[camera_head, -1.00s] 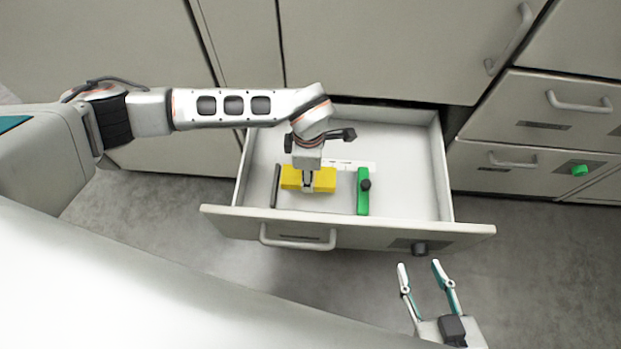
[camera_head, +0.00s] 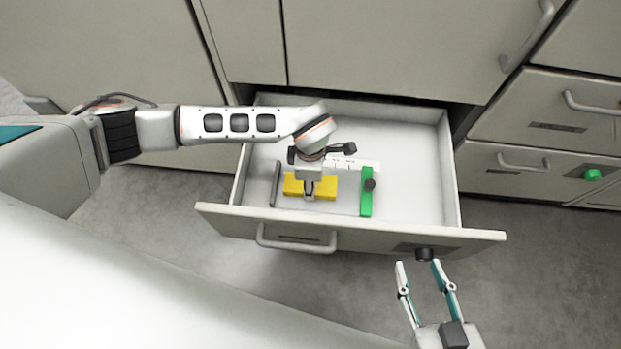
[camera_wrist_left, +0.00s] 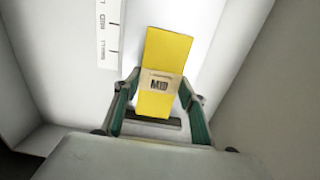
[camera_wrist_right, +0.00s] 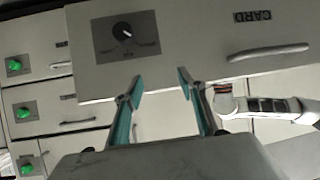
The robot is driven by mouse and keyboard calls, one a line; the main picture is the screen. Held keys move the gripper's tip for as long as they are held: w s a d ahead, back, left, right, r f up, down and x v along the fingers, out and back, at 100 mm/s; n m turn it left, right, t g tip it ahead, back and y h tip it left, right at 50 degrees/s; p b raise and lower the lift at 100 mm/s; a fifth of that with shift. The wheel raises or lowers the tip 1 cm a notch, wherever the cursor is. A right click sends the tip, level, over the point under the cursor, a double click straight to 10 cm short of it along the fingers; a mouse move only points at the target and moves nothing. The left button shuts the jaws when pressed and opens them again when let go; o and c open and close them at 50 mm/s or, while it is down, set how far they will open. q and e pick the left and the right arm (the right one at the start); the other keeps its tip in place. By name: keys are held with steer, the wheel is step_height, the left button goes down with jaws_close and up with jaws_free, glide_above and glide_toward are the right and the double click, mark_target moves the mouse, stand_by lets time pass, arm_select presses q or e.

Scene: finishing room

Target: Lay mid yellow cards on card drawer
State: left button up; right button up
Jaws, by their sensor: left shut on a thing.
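The mid yellow cards (camera_head: 324,187) are a yellow block with a band; the left wrist view shows the band marked MID on the cards (camera_wrist_left: 167,52). My left gripper (camera_head: 309,192) is inside the open card drawer (camera_head: 420,190), shut on the cards. Its fingers also show on both sides of them in the left wrist view (camera_wrist_left: 158,100). I cannot tell whether the cards touch the drawer floor. The drawer front reads CARD in the right wrist view (camera_wrist_right: 290,75). My right gripper (camera_head: 418,265) is open and empty in front of the drawer's right end.
In the drawer, a green bar (camera_head: 366,200) with a black knob stands right of the cards and a dark bar (camera_head: 275,184) left of them. A white labelled strip (camera_head: 362,164) lies behind. The drawer's right part is clear. A dark knob (camera_head: 424,254) is on its front.

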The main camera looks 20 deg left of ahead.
arm_select(q)
steer(key=o, duration=1.2)
steer(key=shift+o, duration=0.2)
arm_select(e)
steer(key=shift+s+f, duration=0.25)
steer(key=shift+s, duration=0.15)
arm_select(q)
steer(key=shift+r, duration=0.25)
steer(key=r, duration=0.1)
steer(key=r+p, duration=0.1)
steer(key=r, duration=0.3)
steer(key=shift+w+p, duration=0.3)
steer(key=shift+p, duration=0.05)
step_height(320, 180, up, 7)
steer(key=p, duration=0.2)
steer(key=shift+s+r, duration=0.15)
steer(key=shift+s, duration=0.2)
arm_select(e)
steer(key=shift+n+g+h, duration=0.5)
steer(key=shift+g+h, duration=0.1)
steer(key=d, duration=0.1)
steer(key=s+d+f, duration=0.1)
steer(key=d+f, duration=0.1)
steer(key=d, duration=0.1)
steer(key=shift+s, duration=0.25)
steer(key=shift+w+r, duration=0.1)
steer(key=shift+w, duration=0.1)
